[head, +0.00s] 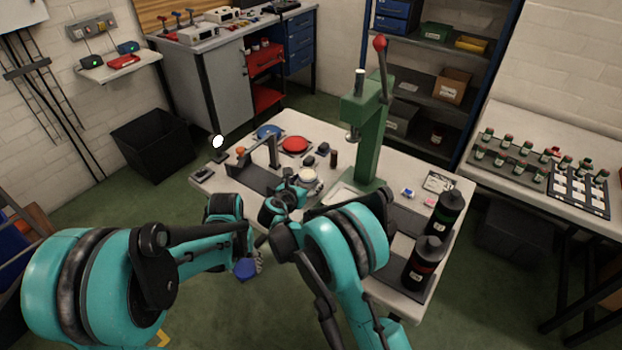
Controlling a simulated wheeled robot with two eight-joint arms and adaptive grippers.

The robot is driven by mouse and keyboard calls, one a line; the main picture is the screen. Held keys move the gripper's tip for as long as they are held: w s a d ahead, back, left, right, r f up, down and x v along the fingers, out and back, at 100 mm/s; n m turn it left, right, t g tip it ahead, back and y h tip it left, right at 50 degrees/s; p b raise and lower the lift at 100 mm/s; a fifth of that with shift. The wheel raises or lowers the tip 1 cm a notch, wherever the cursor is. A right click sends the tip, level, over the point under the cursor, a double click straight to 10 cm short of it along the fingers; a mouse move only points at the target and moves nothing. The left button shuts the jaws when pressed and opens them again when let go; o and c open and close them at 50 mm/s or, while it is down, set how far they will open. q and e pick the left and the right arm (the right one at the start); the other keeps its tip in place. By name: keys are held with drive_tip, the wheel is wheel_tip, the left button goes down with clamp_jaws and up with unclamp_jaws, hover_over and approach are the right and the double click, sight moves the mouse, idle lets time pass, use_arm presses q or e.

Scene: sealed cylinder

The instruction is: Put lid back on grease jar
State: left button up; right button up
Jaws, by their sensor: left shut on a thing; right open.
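My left gripper (257,262) hangs low in front of the table's near edge, shut on a dark blue, angular piece (245,269); it may be the lid, but I cannot tell for sure. My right gripper (302,187) is over the table, open, just on the near side of a small round container with a pale cream top (308,174). This may be the grease jar. I cannot tell whether the gripper touches it. My own arm and gripper hide part of the container's near side.
A black bin (152,146) stands on the floor at left.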

sight(307, 178)
use_arm(q)
drive_tip(key=shift+s+a+r, duration=0.1)
drive_tip(key=shift+s+r, duration=0.05)
drive_tip(key=shift+s, duration=0.2)
use_arm(e)
drive_tip(key=shift+s+a+r, duration=0.15)
drive_tip(key=shift+s+r, duration=0.1)
drive_tip(key=shift+s, duration=0.05)
use_arm(q)
drive_tip(key=shift+w, duration=0.1)
use_arm(e)
drive_tip(key=shift+f, duration=0.1)
drive_tip(key=c, duration=1.2)
drive_tip(key=shift+w, duration=0.1)
